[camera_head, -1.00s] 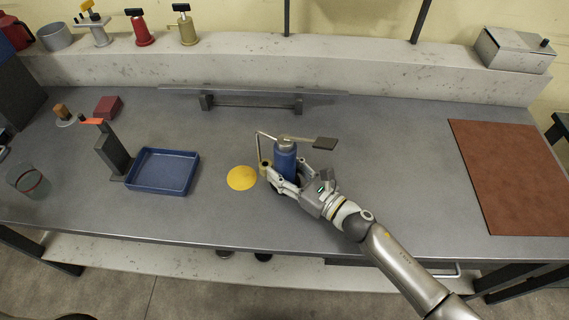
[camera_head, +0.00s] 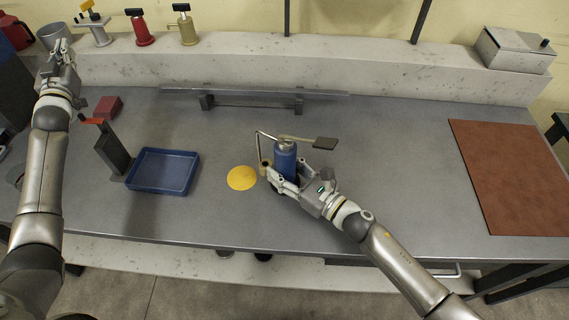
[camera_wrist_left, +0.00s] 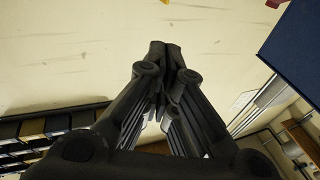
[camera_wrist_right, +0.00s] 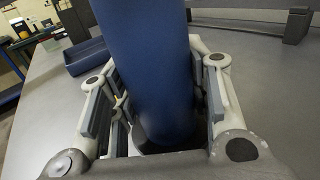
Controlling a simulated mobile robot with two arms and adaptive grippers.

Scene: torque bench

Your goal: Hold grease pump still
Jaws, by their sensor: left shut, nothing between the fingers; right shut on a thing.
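The grease pump is a blue cylinder (camera_head: 285,158) with a metal top, a bent spout reaching left and a lever with a dark pad reaching right. It stands upright on the bench, and its blue body fills the middle of the right wrist view (camera_wrist_right: 150,65). My right gripper (camera_head: 279,183) is shut around its lower body, with a finger on each side. My left gripper (camera_head: 62,46) is raised at the far left, well away from the pump, in front of a grey pot. In the left wrist view its fingertips (camera_wrist_left: 165,48) are together and empty.
A yellow disc (camera_head: 241,178) lies left of the pump. Further left are a blue tray (camera_head: 137,182), a dark upright stand (camera_head: 113,153) and a red block (camera_head: 107,106). Red (camera_head: 139,30) and brass (camera_head: 187,29) pumps stand on the ledge. A brown mat (camera_head: 515,180) lies right.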

